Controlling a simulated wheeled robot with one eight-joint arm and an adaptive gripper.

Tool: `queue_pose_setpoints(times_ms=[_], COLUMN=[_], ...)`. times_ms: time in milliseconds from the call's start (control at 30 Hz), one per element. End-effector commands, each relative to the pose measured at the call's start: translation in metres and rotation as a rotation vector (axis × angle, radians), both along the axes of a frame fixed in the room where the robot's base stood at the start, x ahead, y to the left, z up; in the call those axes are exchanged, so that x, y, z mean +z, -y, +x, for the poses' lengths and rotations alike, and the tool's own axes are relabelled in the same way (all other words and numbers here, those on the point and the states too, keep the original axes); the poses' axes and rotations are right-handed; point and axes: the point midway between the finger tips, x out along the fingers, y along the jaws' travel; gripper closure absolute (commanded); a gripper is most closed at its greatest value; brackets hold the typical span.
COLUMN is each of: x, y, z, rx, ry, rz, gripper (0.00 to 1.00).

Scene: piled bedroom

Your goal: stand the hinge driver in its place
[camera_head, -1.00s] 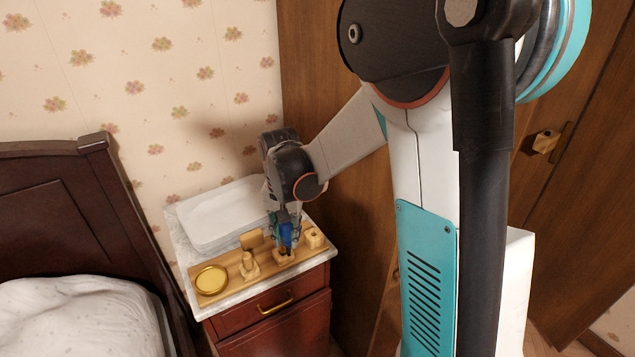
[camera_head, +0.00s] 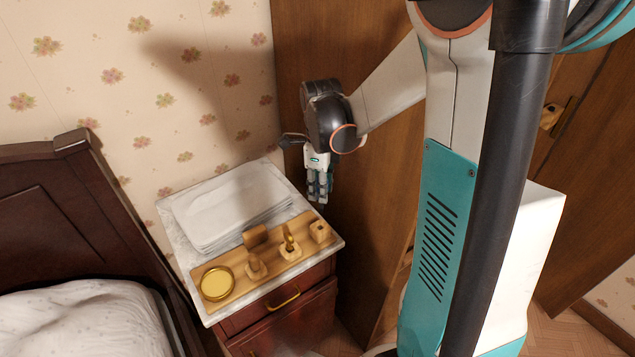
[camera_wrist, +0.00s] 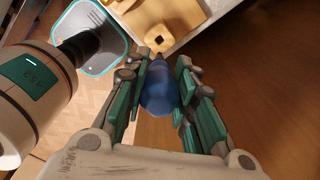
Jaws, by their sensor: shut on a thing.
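My gripper (camera_head: 318,198) is shut and hangs just right of the nightstand's right edge, apart from the wooden rack. In the wrist view it (camera_wrist: 170,92) grips a smooth, rounded blue thing, which I take to be the hinge driver (camera_wrist: 158,92). The wooden rack (camera_head: 234,290) lies along the front of the nightstand. At its right end is a wooden block (camera_head: 320,231) with a square dark hole, empty in the wrist view (camera_wrist: 158,40).
The rack also carries a round gold dish (camera_head: 216,283), a wooden holder (camera_head: 256,266) and a holder with a brass piece (camera_head: 290,243). A white stack (camera_head: 230,205) lies behind on the marble nightstand top (camera_head: 179,235). A wooden wardrobe (camera_head: 350,240) stands close on the right.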

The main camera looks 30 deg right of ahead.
Motion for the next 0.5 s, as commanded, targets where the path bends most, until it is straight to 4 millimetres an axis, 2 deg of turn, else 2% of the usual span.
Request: queue_pose_setpoints(times_ms=[500], x=[-0.0049], y=[-0.0022], z=[0.0027], rx=[0.002], ry=[0.000], rz=[0.000], gripper=[1.00])
